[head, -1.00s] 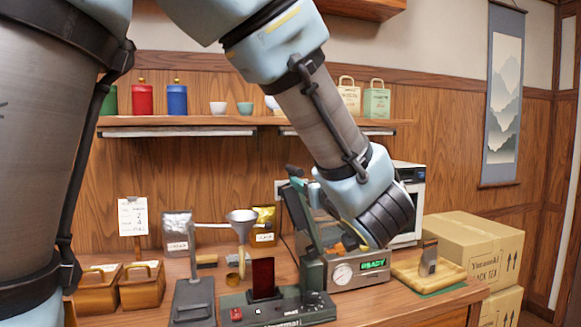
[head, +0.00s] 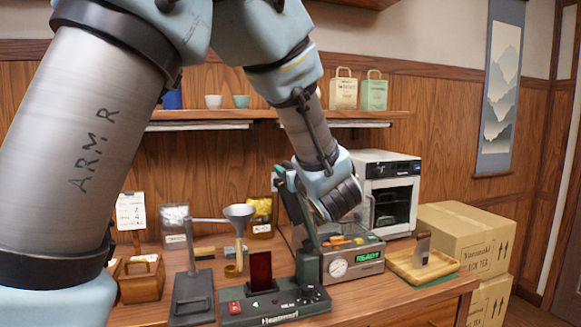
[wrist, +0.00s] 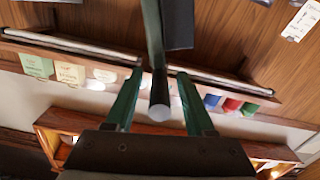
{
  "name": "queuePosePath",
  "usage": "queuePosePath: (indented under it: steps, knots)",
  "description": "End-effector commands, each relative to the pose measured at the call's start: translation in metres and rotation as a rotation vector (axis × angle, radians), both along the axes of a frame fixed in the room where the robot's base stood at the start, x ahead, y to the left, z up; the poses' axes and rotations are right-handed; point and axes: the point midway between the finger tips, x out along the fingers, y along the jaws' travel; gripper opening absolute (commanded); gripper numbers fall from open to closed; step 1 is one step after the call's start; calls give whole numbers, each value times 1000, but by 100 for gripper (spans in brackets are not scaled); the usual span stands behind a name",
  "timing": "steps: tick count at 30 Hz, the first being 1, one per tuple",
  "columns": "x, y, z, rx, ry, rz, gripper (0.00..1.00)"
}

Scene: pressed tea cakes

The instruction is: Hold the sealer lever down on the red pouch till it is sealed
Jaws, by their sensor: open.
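The sealer (head: 275,306) is a dark green unit at the front of the counter. The red pouch (head: 261,270) stands upright in it, dark red. The sealer lever (head: 304,212) is raised, rising steeply from the sealer's right side. My gripper (wrist: 160,74) is open, with its green fingers on both sides of a dark bar with a round pale end (wrist: 159,112), which looks like the lever's handle. I cannot tell whether the fingers touch it. In the head view my wrist partly hides the lever's top and the fingers.
A steel unit (head: 350,262) with a gauge and a green READY display stands right of the sealer. A funnel stand (head: 193,295) is to the left. A wooden board (head: 423,262), a microwave-like oven (head: 390,185) and cartons (head: 470,240) are at the right. A shelf (head: 270,115) runs behind.

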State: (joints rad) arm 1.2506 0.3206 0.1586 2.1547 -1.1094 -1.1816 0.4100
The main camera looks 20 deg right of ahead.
Motion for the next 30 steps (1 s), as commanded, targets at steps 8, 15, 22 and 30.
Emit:
queuePosePath:
  steps: [8, 15, 22, 30]
  knots:
    - [0, 0, 0, 0, 0, 0, 41]
    - [0, 0, 0, 0, 0, 0, 14]
    - [0, 0, 0, 0, 0, 0, 0]
    - [-1, 0, 0, 0, 0, 0, 0]
